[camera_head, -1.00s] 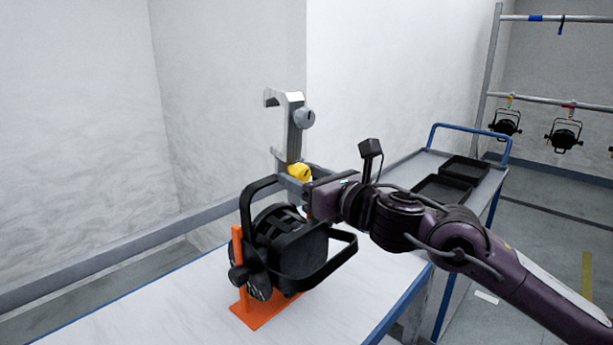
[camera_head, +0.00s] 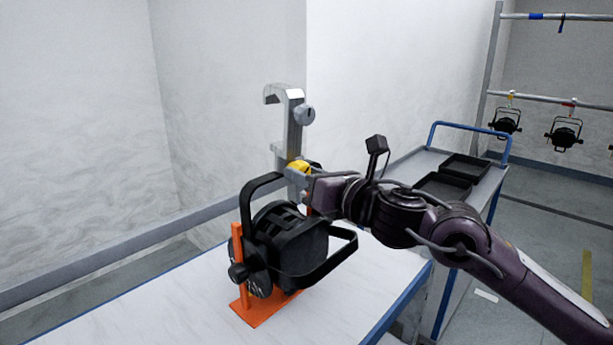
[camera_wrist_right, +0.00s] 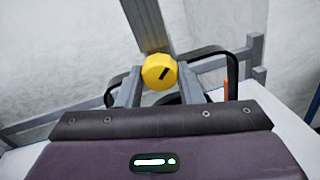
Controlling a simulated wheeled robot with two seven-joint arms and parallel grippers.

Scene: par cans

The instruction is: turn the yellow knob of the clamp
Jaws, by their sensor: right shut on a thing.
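The yellow knob (camera_head: 299,166) sits low on the grey metal clamp (camera_head: 292,128), which stands upright above the black par can (camera_head: 290,240). In the right wrist view the knob (camera_wrist_right: 159,71) shows a dark slot, tilted up to the right. My right gripper (camera_head: 294,175) is shut on the knob, partly hiding it in the head view. In the right wrist view its two fingers (camera_wrist_right: 160,84) lie on either side of the knob. A round grey knob (camera_head: 305,115) sits higher on the clamp. My left gripper is not in view.
The par can rests on an orange stand (camera_head: 262,308) on a white table (camera_head: 185,300) with blue edges. A cart (camera_head: 400,170) with black trays (camera_head: 465,167) stands behind my right arm. More par cans (camera_head: 564,134) hang from a rack at the far right.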

